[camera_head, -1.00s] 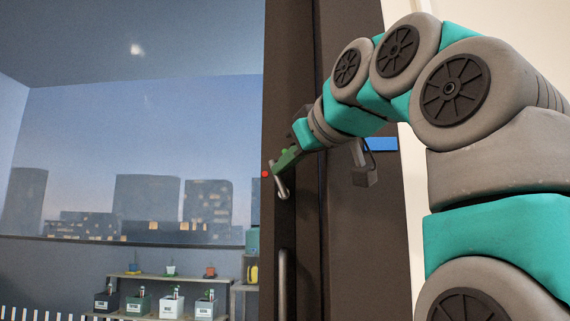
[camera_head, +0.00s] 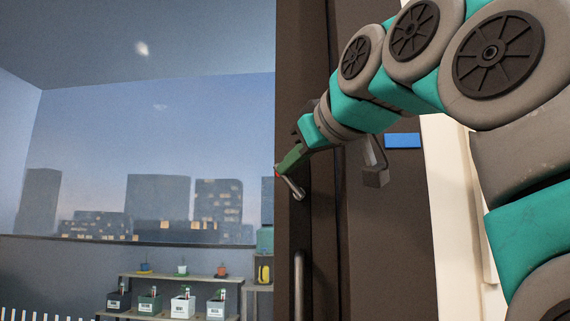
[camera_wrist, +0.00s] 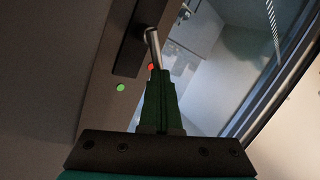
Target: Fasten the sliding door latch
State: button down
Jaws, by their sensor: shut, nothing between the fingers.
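The latch is a small silver lever (camera_head: 292,187) on the dark door stile (camera_head: 308,120). In the wrist view the lever (camera_wrist: 152,45) starts at a dark plate (camera_wrist: 132,40) and angles down toward my fingertips. A red dot (camera_wrist: 151,67) lies by the fingertips, and a green dot (camera_wrist: 120,87) lies on the stile to the left. My gripper (camera_head: 281,170) has green fingers, shut and empty, at the lever. The fingertips (camera_wrist: 158,74) overlap the lever's lower end in the wrist view; I cannot tell whether they touch it. The fingers hide part of the lever's surroundings.
A long vertical pull handle (camera_head: 299,287) stands on the door below the latch. Glass fills the left, with a shelf of several pots and boxes (camera_head: 183,305) behind it. A blue plate (camera_head: 402,140) is on the dark panel at right. My arm crosses the right side.

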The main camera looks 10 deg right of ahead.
jog(key=shift+w+a+f, duration=0.2)
jog(key=shift+a+f, duration=0.15)
jog(key=shift+a, duration=0.2)
jog(key=shift+w+a+f, duration=0.2)
jog(key=shift+a+f, duration=0.15)
jog(key=shift+a, duration=0.15)
jog(key=shift+s, duration=0.1)
jog(key=v, duration=0.7)
jog(key=shift+s+b, duration=0.3)
jog(key=shift+b, duration=0.1)
